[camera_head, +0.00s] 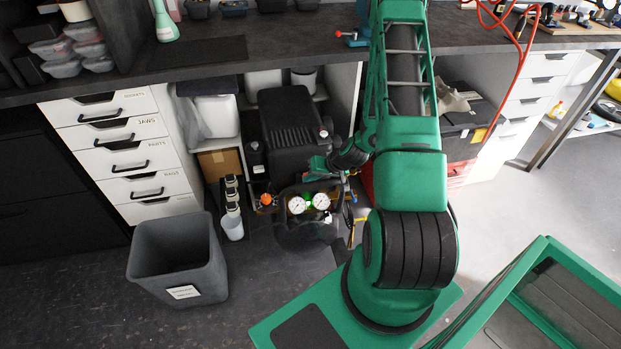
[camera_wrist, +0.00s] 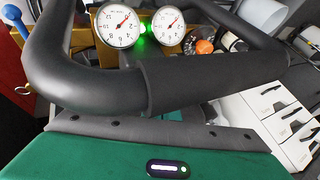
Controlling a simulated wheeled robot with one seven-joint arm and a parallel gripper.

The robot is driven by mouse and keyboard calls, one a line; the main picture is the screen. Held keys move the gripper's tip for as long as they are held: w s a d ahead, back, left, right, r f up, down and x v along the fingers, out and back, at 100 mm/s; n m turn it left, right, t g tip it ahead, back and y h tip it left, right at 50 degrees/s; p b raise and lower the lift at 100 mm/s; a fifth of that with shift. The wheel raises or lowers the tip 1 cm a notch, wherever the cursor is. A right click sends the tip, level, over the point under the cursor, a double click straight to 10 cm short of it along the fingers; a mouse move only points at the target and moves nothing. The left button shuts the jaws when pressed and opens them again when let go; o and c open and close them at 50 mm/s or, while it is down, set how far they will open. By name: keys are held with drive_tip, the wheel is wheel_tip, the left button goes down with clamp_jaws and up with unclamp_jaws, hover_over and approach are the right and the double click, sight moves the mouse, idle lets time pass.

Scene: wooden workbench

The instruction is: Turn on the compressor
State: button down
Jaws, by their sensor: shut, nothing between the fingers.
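The black compressor (camera_head: 288,130) stands under the workbench, with two round white gauges (camera_head: 309,203) on its front. The gauges also show large in the wrist view (camera_wrist: 121,25), their needles off to the upper right. A green light (camera_wrist: 148,46) glows between them. An orange knob (camera_wrist: 205,46) sits right of the gauges there. My gripper (camera_head: 318,172) is shut and empty, just above and behind the gauges. Its green body fills the bottom of the wrist view, below a thick black handle bar (camera_wrist: 90,90). The fingertips are hard to make out, and I cannot tell whether they touch the compressor.
White labelled drawers (camera_head: 125,150) stand at the left, with a grey bin (camera_head: 178,262) in front. Small bottles (camera_head: 232,205) stand left of the compressor. The bench top (camera_head: 290,38) overhangs it. A red crate (camera_head: 462,172) lies to the right. Dark floor is clear between bin and my base.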

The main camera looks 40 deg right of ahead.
drive_tip(key=shift+w+a, duration=0.35)
drive_tip(key=shift+a, duration=0.2)
drive_tip(key=shift+w+a, duration=0.1)
drive_tip(key=shift+w, duration=0.1)
idle(0.4)
drive_tip(key=shift+w+d, duration=0.25)
drive_tip(key=shift+d, duration=0.25)
drive_tip(key=shift+w+d, duration=0.2)
drive_tip(key=shift+d, duration=0.25)
drive_tip(key=shift+d+r, duration=0.1)
drive_tip(key=shift+s+d+r, duration=0.1)
drive_tip(key=a+v, duration=0.2)
drive_tip(key=v, duration=0.8)
drive_tip(key=shift+s+d, duration=0.3)
drive_tip(key=shift+d, duration=0.1)
drive_tip(key=shift+r, duration=0.1)
